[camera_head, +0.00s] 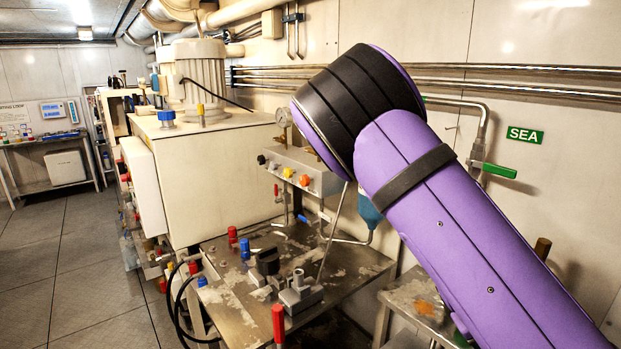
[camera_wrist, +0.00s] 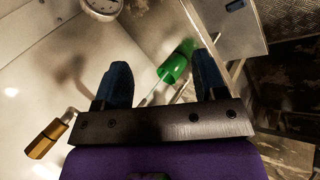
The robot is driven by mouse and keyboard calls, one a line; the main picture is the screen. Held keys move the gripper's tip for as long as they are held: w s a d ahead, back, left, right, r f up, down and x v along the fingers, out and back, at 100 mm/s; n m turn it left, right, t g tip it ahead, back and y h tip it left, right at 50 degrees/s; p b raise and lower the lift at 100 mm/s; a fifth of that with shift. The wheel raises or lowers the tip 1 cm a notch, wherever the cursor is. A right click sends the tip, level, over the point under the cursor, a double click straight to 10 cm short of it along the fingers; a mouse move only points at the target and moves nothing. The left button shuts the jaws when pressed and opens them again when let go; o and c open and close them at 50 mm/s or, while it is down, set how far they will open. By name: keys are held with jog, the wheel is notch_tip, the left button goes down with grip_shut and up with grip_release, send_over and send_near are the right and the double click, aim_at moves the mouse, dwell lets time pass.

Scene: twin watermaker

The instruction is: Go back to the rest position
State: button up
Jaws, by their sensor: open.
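My gripper (camera_wrist: 160,82) shows in the wrist view with its two dark blue fingers wide apart, open and empty. A green cylindrical part (camera_wrist: 174,68) on a thin rod appears between and beyond the fingertips; I cannot tell how far away it is. In the head view my purple arm crosses the right side, and my gripper is not visible there.
A metal bench (camera_head: 235,300) with valves and a red-handled lever (camera_head: 279,325) stands below my arm. A cream machine housing (camera_head: 215,165) and a valve panel (camera_head: 300,170) stand behind. A green-handled pipe valve (camera_head: 500,170) is right of my arm. The floor (camera_head: 60,260) at left is clear.

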jog(key=s+a+r+m+y, duration=0.15)
jog(key=a+r+y, duration=0.25)
jog(key=r, duration=0.4)
jog(key=s+a+r+y, duration=0.3)
jog(key=r+y, duration=0.1)
jog(key=r, duration=0.5)
jog(key=s+r+t, duration=0.4)
jog(key=s+r, duration=0.9)
jog(key=r, duration=0.3)
jog(key=shift+a+r+n+h, duration=0.2)
jog(key=shift+a+n+h, duration=0.1)
jog(key=shift+n+h, duration=0.1)
